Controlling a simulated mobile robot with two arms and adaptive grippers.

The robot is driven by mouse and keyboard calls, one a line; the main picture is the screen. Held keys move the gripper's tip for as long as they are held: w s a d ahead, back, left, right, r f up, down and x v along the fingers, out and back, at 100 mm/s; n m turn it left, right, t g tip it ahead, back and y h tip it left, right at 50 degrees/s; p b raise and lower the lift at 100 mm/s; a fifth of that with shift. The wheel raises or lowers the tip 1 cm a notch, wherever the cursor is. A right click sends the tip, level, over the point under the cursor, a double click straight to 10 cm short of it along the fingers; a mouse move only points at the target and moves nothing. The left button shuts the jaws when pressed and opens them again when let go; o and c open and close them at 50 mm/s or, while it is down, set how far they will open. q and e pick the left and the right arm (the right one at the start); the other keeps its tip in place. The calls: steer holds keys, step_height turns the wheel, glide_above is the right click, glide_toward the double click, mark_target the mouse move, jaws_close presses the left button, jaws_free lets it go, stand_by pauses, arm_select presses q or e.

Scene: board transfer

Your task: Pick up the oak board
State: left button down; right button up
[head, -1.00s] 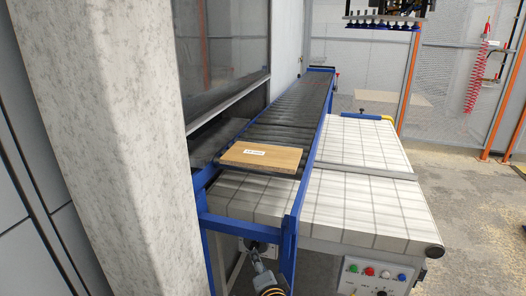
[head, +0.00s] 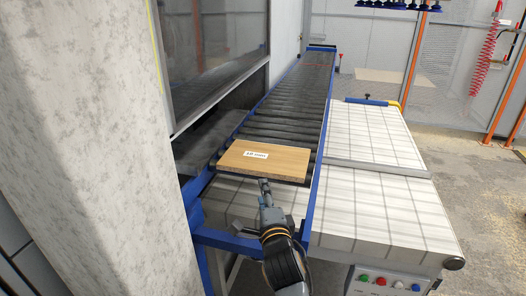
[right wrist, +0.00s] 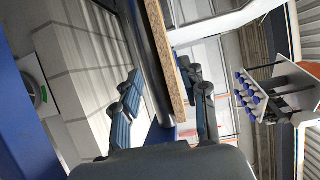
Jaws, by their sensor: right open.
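The oak board (head: 285,164) lies flat on the near end of the roller conveyor, with a small white label on its top. In the right wrist view its speckled edge (right wrist: 166,62) runs between the two fingers. My right gripper (head: 264,184) is at the board's near edge in the head view. In the right wrist view the gripper (right wrist: 158,76) is open, with one finger on each side of the board's edge and a dark roller. I cannot tell whether a finger touches the board. My left gripper is not in view.
The roller conveyor (head: 290,110) has blue side rails (head: 325,125) close beside the board. A white-topped table (head: 375,200) stands to the right. A grey pillar (head: 80,140) fills the left. A suction-cup rack (right wrist: 285,85) hangs in the right wrist view.

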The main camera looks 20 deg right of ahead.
mark_target(259, 173)
steer(key=w, duration=0.1)
steer(key=w+p, duration=0.1)
steer(key=w, duration=0.1)
steer(key=w+d+r+p, duration=0.1)
steer(key=shift+w, duration=0.3)
steer(key=w, duration=0.1)
steer(key=w+p, duration=0.1)
steer(key=w, duration=0.1)
steer(key=shift+w+d+f, duration=0.15)
steer(key=shift+d+f, duration=0.15)
steer(key=shift+f, duration=0.05)
steer(key=shift+w, duration=0.1)
steer(key=shift+c, duration=0.7)
steer(key=c, duration=0.7)
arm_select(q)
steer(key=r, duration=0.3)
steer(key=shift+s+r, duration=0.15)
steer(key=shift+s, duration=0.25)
arm_select(e)
steer(key=shift+r, duration=0.1)
jaws_close()
